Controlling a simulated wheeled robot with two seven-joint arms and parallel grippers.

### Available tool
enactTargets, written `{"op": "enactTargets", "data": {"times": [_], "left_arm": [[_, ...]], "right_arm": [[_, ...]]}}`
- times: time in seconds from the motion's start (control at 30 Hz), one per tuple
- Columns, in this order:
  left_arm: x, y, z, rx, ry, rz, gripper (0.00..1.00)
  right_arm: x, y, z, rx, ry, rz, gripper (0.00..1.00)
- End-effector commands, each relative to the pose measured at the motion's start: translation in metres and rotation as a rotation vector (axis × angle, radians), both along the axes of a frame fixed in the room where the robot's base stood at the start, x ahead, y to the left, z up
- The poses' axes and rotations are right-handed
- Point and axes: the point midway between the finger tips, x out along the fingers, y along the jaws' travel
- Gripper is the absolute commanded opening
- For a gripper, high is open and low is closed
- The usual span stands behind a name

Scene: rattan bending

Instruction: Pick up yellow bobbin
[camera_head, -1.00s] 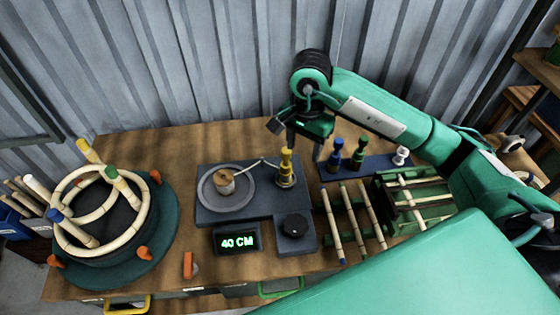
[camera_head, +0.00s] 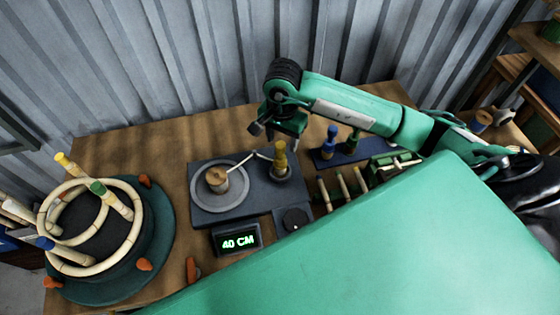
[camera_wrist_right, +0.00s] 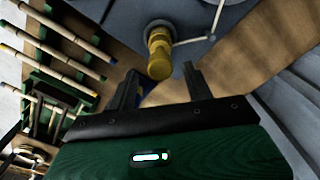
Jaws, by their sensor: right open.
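The yellow bobbin (camera_head: 280,155) stands upright on a round seat at the right end of the dark winding machine (camera_head: 208,205). A thin pale arm runs from near the spool (camera_head: 217,180) to the bobbin. My right gripper (camera_head: 287,138) is above and close to the bobbin. In the right wrist view, the yellow bobbin (camera_wrist_right: 159,53) lies ahead of the open fingers (camera_wrist_right: 158,85), roughly in line with the gap between them, and nothing is held. I cannot tell whether a finger touches it. My left gripper is not in view.
A rack with blue (camera_head: 331,138) and green (camera_head: 353,140) bobbins stands to the right. Bamboo sticks (camera_head: 341,186) lie in front of it. The display (camera_head: 236,238) reads 40 CM. A ring jig (camera_head: 160,235) with bent rattan fills the left. The corrugated wall (camera_head: 180,60) is behind.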

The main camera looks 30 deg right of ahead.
Motion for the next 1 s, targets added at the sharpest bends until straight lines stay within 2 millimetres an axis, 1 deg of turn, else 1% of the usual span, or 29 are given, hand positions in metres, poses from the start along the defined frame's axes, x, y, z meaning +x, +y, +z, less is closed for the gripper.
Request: {"op": "enactTargets", "data": {"times": [0.13, 0.27, 0.43, 0.5, 0.6, 0.7, 0.87, 0.9, 0.97, 1.0], "left_arm": [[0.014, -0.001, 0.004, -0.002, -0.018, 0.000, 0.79], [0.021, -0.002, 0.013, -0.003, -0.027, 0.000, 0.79], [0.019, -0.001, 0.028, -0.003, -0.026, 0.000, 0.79], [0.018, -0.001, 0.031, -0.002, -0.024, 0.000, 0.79], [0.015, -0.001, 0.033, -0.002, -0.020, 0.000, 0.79], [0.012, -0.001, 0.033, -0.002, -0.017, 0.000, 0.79], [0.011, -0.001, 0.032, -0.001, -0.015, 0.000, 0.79], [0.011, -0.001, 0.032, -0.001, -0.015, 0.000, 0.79], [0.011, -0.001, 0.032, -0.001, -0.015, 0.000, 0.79], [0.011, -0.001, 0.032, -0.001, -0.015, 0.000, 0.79]], "right_arm": [[0.000, 0.000, -0.007, -0.001, 0.000, 0.001, 0.51], [-0.001, 0.002, -0.014, 0.000, 0.002, -0.001, 0.51], [-0.002, 0.007, -0.034, 0.001, 0.004, 0.000, 0.51], [-0.002, 0.007, -0.045, 0.000, 0.004, -0.001, 0.51], [-0.002, 0.006, -0.054, -0.001, 0.002, 0.000, 0.51], [-0.001, 0.006, -0.058, -0.001, -0.001, 0.000, 0.51], [-0.001, 0.006, -0.059, -0.001, -0.002, 0.001, 0.51], [-0.001, 0.006, -0.059, -0.001, -0.002, 0.001, 0.49], [-0.001, 0.006, -0.059, -0.001, -0.002, 0.001, 0.38], [-0.001, 0.006, -0.059, -0.001, -0.002, 0.001, 0.30]]}}
